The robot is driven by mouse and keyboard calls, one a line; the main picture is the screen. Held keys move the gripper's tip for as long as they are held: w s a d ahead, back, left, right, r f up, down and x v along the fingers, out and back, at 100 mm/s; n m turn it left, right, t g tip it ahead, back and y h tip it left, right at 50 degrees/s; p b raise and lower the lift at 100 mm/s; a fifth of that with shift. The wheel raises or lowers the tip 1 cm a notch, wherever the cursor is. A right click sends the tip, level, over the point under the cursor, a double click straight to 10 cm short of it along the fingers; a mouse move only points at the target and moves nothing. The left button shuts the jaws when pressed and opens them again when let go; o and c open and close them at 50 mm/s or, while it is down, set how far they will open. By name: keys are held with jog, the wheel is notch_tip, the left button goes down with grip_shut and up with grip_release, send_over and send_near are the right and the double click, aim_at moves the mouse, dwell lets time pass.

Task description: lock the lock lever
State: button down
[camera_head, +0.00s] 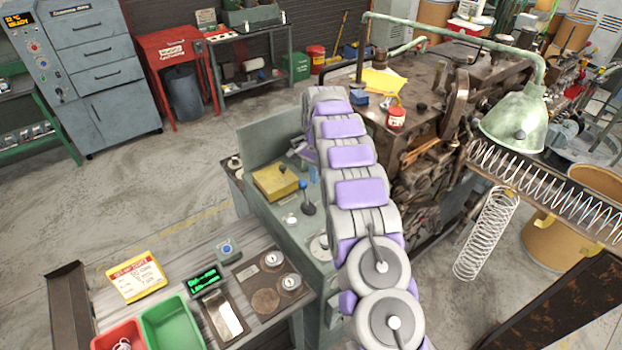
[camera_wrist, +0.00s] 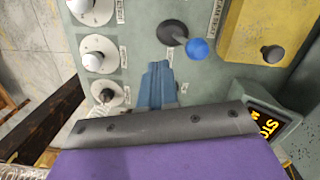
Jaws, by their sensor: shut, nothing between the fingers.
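A lever with a dark round base and a blue ball knob (camera_wrist: 197,48) sits on the grey-green console panel; I take it as the lock lever. In the wrist view its knob lies to the right of its base. The lever also shows in the head view (camera_head: 304,186), beside my arm. My gripper (camera_wrist: 158,68) has its blue-grey fingers shut and empty over the panel. The fingertips are left of the knob and below the lever's base in the wrist view, apart from the knob. In the head view the fingers are mostly hidden by my arm.
A yellow box (camera_wrist: 262,30) with a dark knob stands right of the lever. White dials (camera_wrist: 98,62) line the panel's left side. A dark box with yellow lettering (camera_wrist: 268,122) is at lower right. The large brown machine (camera_head: 440,85) stands right of my arm.

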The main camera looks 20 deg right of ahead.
notch_tip(320, 180, up, 8)
jog(key=w+p, duration=0.2)
jog(key=p, duration=0.2)
jog(key=shift+w+r, duration=0.25)
dwell(0.3)
jog(key=shift+p, duration=0.3)
